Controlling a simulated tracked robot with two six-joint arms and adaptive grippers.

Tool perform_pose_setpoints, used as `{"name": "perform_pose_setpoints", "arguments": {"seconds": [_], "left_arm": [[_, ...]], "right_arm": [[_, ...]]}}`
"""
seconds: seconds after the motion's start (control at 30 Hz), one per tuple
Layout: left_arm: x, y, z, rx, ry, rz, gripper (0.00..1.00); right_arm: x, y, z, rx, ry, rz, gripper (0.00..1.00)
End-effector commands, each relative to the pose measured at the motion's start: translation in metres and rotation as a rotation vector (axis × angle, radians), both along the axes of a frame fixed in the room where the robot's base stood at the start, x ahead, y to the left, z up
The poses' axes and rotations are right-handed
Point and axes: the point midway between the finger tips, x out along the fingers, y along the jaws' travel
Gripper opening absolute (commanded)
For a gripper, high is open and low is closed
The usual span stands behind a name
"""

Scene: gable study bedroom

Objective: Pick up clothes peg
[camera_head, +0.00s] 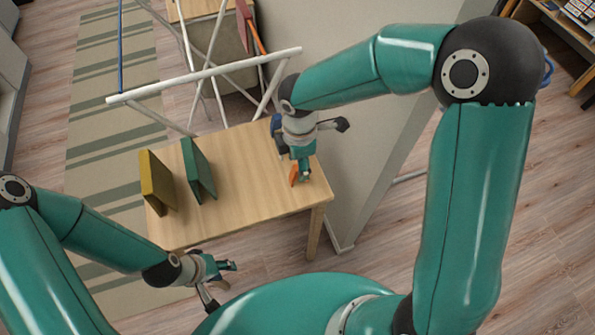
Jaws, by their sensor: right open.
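A small orange piece (293,176), which looks like the clothes peg, is at the right end of the wooden table (240,190). It is partly hidden by a finger of my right gripper (321,147). That gripper is over the table's right end with its fingers spread. One finger points down right beside the orange piece; I cannot tell whether they touch. My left gripper (220,283) is in front of the table's near edge, low in the picture, with its fingers apart and nothing visible between them.
A yellow book-like panel (157,183) and a green one (198,170) stand on the table's left half. A white drying rack (205,75) stands behind it. A grey wall or partition (350,150) is close on the right. The table's middle is clear.

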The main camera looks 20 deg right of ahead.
Motion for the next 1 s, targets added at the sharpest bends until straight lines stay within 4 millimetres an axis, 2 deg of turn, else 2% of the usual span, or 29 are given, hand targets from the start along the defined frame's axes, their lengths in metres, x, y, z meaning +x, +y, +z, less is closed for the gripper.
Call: {"name": "perform_pose_setpoints", "arguments": {"seconds": [0.2, 0.3, 0.57, 0.67, 0.87, 1.0], "left_arm": [[0.000, 0.000, 0.002, 0.000, 0.000, 0.000, 0.40], [0.000, 0.000, 0.002, 0.000, 0.000, 0.000, 0.40], [0.000, 0.000, 0.002, 0.000, 0.000, 0.000, 0.40], [0.000, 0.000, 0.002, 0.000, 0.000, 0.000, 0.40], [0.000, 0.000, 0.002, 0.000, 0.000, 0.000, 0.40], [0.000, 0.000, 0.002, 0.000, 0.000, 0.000, 0.40]], "right_arm": [[-0.003, 0.001, -0.033, -0.001, 0.005, 0.000, 0.52], [-0.003, 0.001, -0.042, 0.000, 0.004, -0.001, 0.52], [-0.003, 0.001, -0.045, 0.001, 0.001, -0.001, 0.52], [-0.003, 0.001, -0.045, 0.001, 0.002, -0.001, 0.39], [-0.003, 0.001, -0.045, 0.001, 0.001, -0.001, 0.05], [-0.003, 0.001, -0.045, 0.001, 0.001, -0.001, 0.03]]}}
